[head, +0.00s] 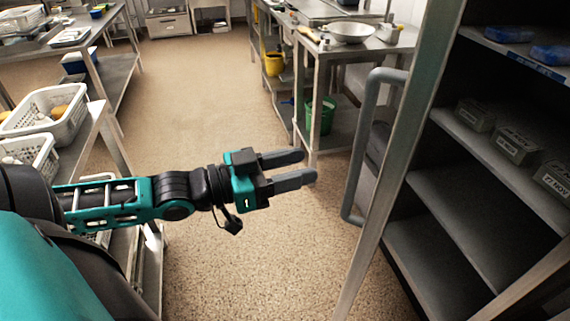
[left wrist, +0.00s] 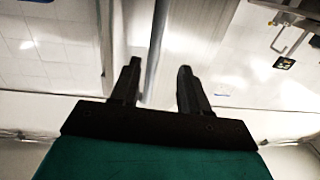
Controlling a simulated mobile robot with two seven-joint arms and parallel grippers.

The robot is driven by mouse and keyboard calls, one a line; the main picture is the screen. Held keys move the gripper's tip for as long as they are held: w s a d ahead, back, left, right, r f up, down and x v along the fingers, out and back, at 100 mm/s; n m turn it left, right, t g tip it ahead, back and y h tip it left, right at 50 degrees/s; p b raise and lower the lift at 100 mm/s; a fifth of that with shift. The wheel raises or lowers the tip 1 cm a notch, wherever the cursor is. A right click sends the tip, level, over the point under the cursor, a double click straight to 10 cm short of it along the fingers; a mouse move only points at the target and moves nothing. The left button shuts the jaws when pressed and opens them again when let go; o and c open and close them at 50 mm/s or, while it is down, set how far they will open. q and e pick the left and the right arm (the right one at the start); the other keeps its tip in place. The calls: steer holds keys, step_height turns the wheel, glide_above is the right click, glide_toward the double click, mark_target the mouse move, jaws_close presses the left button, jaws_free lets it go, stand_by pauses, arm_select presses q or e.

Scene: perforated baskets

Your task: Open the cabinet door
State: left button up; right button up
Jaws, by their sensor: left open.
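The cabinet door (head: 391,150) shows nearly edge-on in the right half of the head view. It stands ajar, and the dark shelves (head: 465,190) of the cabinet show to its right. A grey bar handle (head: 357,150) is on the door's left side. My left gripper (head: 310,166) is open and empty, left of the handle with a gap between them. Its fingers point right, toward the handle. In the left wrist view the two open fingers (left wrist: 157,85) show with nothing between them. My right gripper is not in view.
Small labelled boxes (head: 515,144) and blue items (head: 508,34) sit on the cabinet shelves. A steel table with a metal bowl (head: 351,32) stands behind the handle. White baskets (head: 46,110) stand on a bench at left. The speckled floor (head: 215,85) between is clear.

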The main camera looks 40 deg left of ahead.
arm_select(q)
steer(key=shift+s+a, duration=0.4)
steer(key=shift+s, duration=0.2)
stand_by(0.4)
